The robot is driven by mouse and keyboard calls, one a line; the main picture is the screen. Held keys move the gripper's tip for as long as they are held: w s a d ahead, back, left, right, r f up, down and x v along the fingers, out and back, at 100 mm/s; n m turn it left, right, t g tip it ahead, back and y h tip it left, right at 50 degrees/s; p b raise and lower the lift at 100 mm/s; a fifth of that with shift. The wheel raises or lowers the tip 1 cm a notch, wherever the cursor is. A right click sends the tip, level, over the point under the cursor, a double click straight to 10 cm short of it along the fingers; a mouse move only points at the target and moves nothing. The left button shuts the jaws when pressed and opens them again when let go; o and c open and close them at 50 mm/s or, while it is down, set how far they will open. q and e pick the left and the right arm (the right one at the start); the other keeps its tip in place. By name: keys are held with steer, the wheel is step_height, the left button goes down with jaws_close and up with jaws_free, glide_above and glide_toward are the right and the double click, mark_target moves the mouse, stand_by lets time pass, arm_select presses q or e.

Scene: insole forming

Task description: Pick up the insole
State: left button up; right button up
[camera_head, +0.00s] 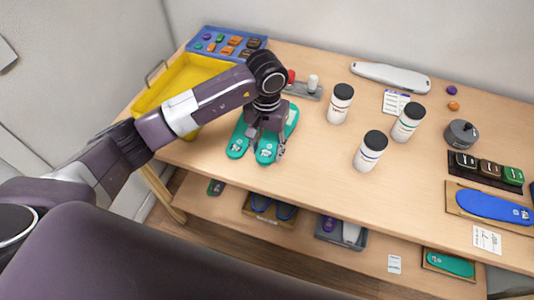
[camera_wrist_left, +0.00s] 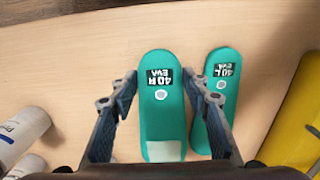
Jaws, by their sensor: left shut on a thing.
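A green insole marked 40 R EVA (camera_wrist_left: 161,120) lies on the wooden table; it also shows in the head view (camera_head: 266,152). My left gripper (camera_head: 268,135) is shut on it, with one finger at each side in the left wrist view (camera_wrist_left: 159,85). The fingers and wrist hide part of it in the head view. A second green insole, marked 40 L EVA (camera_wrist_left: 222,90), lies close beside it, on the yellow tray's side; it shows in the head view too (camera_head: 237,146). My right gripper is not in view.
A yellow tray (camera_head: 160,92) stands to the left. White bottles with black lids (camera_head: 370,152) stand to the right. A blue insole (camera_head: 493,207) lies at the far right. A lower shelf (camera_head: 318,232) holds boxes. The table's front middle is clear.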

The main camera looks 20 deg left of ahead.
arm_select(q)
step_height(320, 180, up, 16)
steer(key=b, duration=0.3)
steer(key=shift+r, duration=0.25)
